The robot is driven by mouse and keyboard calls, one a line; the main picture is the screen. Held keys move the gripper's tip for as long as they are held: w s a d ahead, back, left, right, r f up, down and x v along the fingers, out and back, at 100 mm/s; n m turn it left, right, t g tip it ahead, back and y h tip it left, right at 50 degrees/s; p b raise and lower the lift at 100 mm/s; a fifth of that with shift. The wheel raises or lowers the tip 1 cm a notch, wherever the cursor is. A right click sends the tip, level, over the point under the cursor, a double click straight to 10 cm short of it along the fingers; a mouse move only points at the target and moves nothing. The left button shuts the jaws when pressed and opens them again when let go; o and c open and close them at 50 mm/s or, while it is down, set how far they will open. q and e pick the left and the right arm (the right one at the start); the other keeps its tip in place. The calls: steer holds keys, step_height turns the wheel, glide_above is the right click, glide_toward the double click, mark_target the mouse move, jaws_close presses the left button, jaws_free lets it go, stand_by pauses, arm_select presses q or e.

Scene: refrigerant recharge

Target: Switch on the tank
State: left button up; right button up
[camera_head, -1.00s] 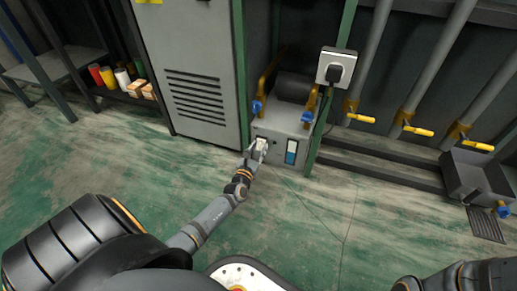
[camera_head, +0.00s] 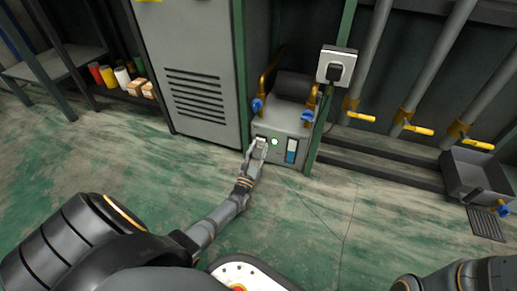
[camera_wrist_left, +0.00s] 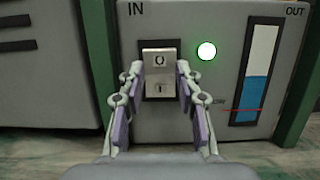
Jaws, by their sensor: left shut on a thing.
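The tank unit is a grey box (camera_head: 285,119) with a dark cylinder on top, standing low between green posts. In the left wrist view its front shows a rocker switch (camera_wrist_left: 160,62) marked 0 and I, a glowing green light (camera_wrist_left: 207,51) and a blue level gauge (camera_wrist_left: 257,80). The light (camera_head: 274,142) and gauge (camera_head: 291,151) also show in the head view. My left gripper (camera_head: 258,147) is at the switch, with its fingers (camera_wrist_left: 160,90) on either side of it, shut on it. The switch is mostly hidden in the head view. My right gripper is out of view.
A tall grey cabinet (camera_head: 196,70) stands just left of the tank. A socket box with a black plug (camera_head: 335,72) is on the post at its right. Pipes with yellow valve handles (camera_head: 417,131) and a grey bin (camera_head: 470,180) are further right. The green floor in front is clear.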

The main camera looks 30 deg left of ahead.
arm_select(q)
steer(key=o, duration=1.2)
steer(key=shift+c, duration=0.2)
steer(key=v, duration=0.7)
steer(key=shift+s+f, duration=0.1)
steer(key=shift+s, duration=0.2)
